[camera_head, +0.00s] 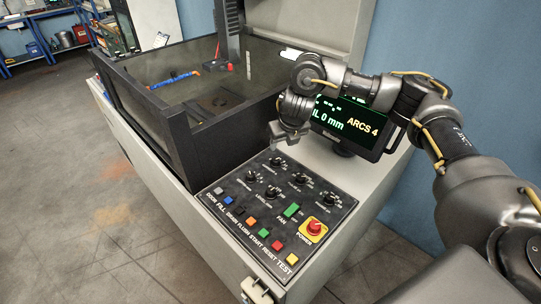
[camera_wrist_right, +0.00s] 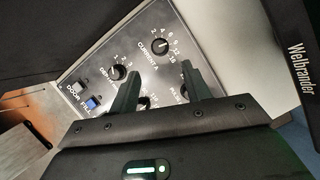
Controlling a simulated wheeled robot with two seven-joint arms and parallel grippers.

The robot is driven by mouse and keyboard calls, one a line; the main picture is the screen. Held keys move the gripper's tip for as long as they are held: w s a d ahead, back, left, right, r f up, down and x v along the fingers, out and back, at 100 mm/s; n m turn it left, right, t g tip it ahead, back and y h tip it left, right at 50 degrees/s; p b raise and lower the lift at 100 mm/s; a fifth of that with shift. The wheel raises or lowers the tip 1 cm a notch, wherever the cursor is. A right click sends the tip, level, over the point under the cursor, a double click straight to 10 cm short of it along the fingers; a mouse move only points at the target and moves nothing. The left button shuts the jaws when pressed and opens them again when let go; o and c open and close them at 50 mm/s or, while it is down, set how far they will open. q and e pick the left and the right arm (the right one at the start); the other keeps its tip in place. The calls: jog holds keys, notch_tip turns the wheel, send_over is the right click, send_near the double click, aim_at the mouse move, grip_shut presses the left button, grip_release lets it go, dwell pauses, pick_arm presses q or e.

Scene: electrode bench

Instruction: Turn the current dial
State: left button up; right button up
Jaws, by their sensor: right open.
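The current dial (camera_wrist_right: 159,46) is a black knob with a white mark on the dark panel, labelled CURRENT A. In the head view it is the knob at the top of the panel (camera_head: 277,161), just below my right gripper (camera_head: 290,141). In the right wrist view my right gripper (camera_wrist_right: 163,82) is open, its two dark fingers apart with nothing between them. The dial lies ahead of the fingertips, and no contact shows.
The depth dial (camera_wrist_right: 119,72) and pulse dial (camera_wrist_right: 186,92) flank the fingers closely. Coloured buttons and a red power knob (camera_head: 314,226) sit lower on the panel. A monitor (camera_head: 347,124) stands behind my right wrist. A dark-walled tank (camera_head: 195,150) stands at left.

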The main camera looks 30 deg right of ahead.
aim_at(276, 160)
jog(key=p+x, duration=0.2)
jog(key=x, duration=0.8)
jog(key=shift+w+a+f, duration=0.1)
jog(key=shift+f, duration=0.3)
jog(key=shift+c, duration=0.3)
jog(key=c, duration=0.9)
